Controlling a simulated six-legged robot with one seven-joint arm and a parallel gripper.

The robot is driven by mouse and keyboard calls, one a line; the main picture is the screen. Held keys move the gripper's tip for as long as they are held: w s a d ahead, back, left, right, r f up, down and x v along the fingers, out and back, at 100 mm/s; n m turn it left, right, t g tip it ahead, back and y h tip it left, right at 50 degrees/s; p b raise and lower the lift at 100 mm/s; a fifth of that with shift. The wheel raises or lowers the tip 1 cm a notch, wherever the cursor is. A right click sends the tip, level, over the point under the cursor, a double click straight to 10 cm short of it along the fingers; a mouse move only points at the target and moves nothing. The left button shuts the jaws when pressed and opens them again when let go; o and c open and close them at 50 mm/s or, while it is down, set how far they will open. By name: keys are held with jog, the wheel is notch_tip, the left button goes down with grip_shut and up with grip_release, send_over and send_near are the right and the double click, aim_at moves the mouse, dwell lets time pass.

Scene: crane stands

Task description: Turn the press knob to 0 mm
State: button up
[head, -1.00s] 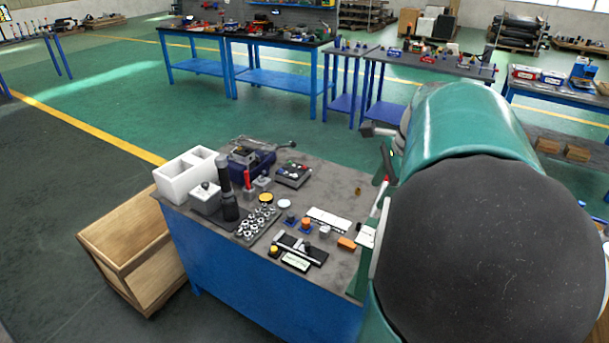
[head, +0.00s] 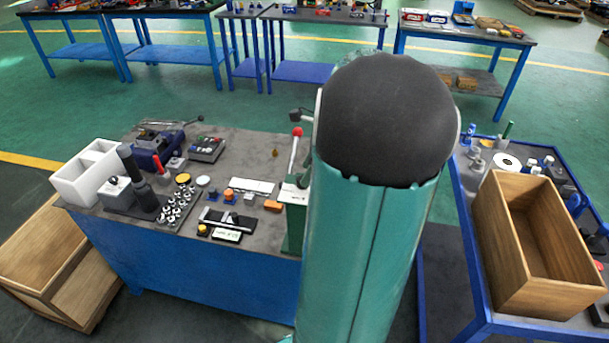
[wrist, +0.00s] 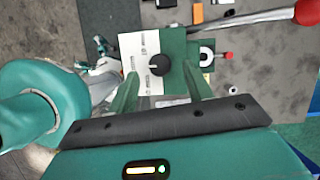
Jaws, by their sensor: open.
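The press (head: 292,235) is a green stand on the blue workbench, partly hidden by my arm in the head view. Its lever (head: 294,155) has a red ball end. In the wrist view the press (wrist: 176,50) is seen from above, with a white marked plate (wrist: 137,48) on it. The small round black press knob (wrist: 159,66) shows near the plate's right edge. My gripper (wrist: 160,75) is open, its two green fingers spread left and right of the knob. I cannot tell whether they touch it. The plate's markings are too small to read. My gripper is hidden in the head view.
The red-tipped lever (wrist: 262,19) crosses the upper right of the wrist view. The workbench (head: 255,150) holds a white box (head: 75,185), a caliper (head: 228,217) and several small parts. A wooden crate (head: 490,235) stands on a blue cart at the right.

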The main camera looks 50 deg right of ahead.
jog(key=shift+x, duration=1.4)
jog(key=c, duration=1)
jog(key=shift+o, duration=0.2)
jog(key=shift+n, duration=0.3)
jog(key=n+g, duration=0.1)
jog(key=n, duration=0.1)
jog(key=n+y, duration=0.1)
jog(key=n, duration=0.2)
jog(key=shift+w+d+g+y, duration=0.15)
jog(key=shift+g+y, duration=0.15)
jog(key=shift+g, duration=0.1)
jog(key=n+g, duration=0.1)
jog(key=n, duration=0.2)
jog(key=n+g, duration=0.1)
jog(key=n, duration=0.2)
jog(key=shift+w, duration=0.1)
jog(key=shift+n, duration=0.3)
